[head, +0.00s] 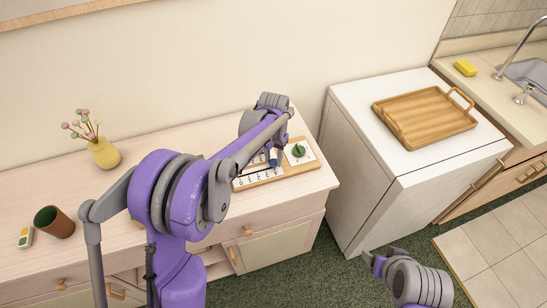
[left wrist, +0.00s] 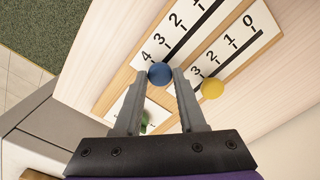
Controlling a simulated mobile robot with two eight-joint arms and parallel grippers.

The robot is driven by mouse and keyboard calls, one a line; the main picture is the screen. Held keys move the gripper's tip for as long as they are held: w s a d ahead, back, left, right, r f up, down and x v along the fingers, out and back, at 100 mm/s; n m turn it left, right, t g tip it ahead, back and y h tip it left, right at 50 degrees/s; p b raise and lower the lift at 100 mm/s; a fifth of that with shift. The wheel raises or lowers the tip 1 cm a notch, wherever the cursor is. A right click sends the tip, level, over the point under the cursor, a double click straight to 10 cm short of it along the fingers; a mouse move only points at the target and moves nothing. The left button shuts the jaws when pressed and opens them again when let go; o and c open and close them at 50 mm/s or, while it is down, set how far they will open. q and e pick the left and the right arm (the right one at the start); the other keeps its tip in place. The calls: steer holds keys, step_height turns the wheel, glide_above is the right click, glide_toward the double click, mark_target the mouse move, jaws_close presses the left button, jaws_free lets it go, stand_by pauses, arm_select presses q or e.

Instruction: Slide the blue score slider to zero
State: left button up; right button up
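The blue score slider's round knob (left wrist: 160,74) is at the 4 end of its numbered white strip. My left gripper (left wrist: 161,72) has its two fingertips either side of this knob, with what look like narrow gaps. In the head view the left gripper (head: 272,158) is over the wooden score board (head: 262,182), and its arm hides part of the board. A yellow knob (left wrist: 211,88) sits near the 3 on the neighbouring strip, whose 0 is at the far end. My right gripper (head: 381,256) is open and empty, low before the white cabinet.
A green knob (head: 299,151) is on a white plate at the board's right end. A wooden tray (head: 424,118) lies on the white cabinet (head: 365,85).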

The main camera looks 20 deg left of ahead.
arm_select(q)
jaws_close()
stand_by(1.0)
steer(key=shift+a, duration=0.1)
